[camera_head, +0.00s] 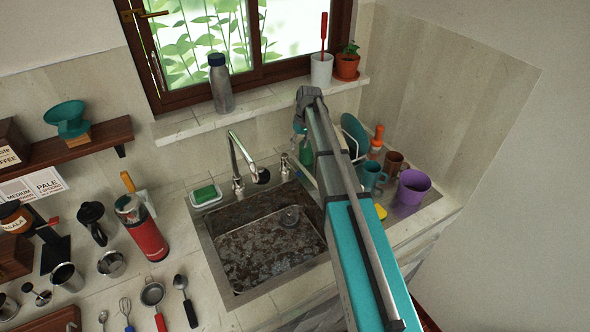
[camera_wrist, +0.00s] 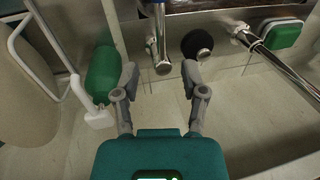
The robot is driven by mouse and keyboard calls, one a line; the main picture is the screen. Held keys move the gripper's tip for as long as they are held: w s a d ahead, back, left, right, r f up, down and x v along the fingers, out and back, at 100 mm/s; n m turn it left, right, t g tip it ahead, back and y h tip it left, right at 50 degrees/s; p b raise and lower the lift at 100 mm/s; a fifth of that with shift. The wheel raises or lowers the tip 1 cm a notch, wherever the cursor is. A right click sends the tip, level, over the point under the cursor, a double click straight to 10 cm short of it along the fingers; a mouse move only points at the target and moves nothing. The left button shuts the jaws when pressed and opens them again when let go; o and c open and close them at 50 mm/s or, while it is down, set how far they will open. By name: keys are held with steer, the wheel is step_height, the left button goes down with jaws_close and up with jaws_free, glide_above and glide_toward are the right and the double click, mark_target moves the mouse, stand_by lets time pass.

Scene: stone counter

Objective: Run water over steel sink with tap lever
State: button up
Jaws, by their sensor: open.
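The steel sink (camera_head: 262,245) is set into the counter, its basin stained brown and no water visible. The chrome tap (camera_head: 237,165) stands behind it, its curved spout ending in a dark tip. A short chrome fitting, apparently the tap lever (camera_head: 284,166), stands right of the tap. In the wrist view this fitting (camera_wrist: 160,45) is just beyond my fingertips, toward the left finger. My gripper (camera_wrist: 160,78) is open and empty, its fingers apart with bare counter between them. In the head view my arm hides most of the gripper. The tap (camera_wrist: 270,52) also shows at the right of the wrist view.
A green bottle (camera_wrist: 103,73) stands close to my left finger. A green sponge (camera_head: 204,194) sits in a dish left of the tap. Mugs, including a purple one (camera_head: 413,187), stand right of the sink. A metal flask (camera_head: 220,85) is on the sill.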

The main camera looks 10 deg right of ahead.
mark_target(291, 165)
steer(key=shift+s+a+f+b, duration=0.1)
steer(key=shift+a+f+b, duration=0.2)
steer(key=shift+f+b, duration=1.3)
steer(key=shift+s+a+f+b, duration=0.1)
steer(key=shift+a+f+b, duration=0.2)
steer(key=shift+f+b, duration=1.25)
steer(key=shift+s+a+f+b, duration=0.1)
steer(key=shift+a+f+b, duration=0.2)
steer(key=shift+f+b, duration=1.3)
steer(key=shift+f, duration=0.15)
jaws_close()
steer(key=shift+d, duration=0.1)
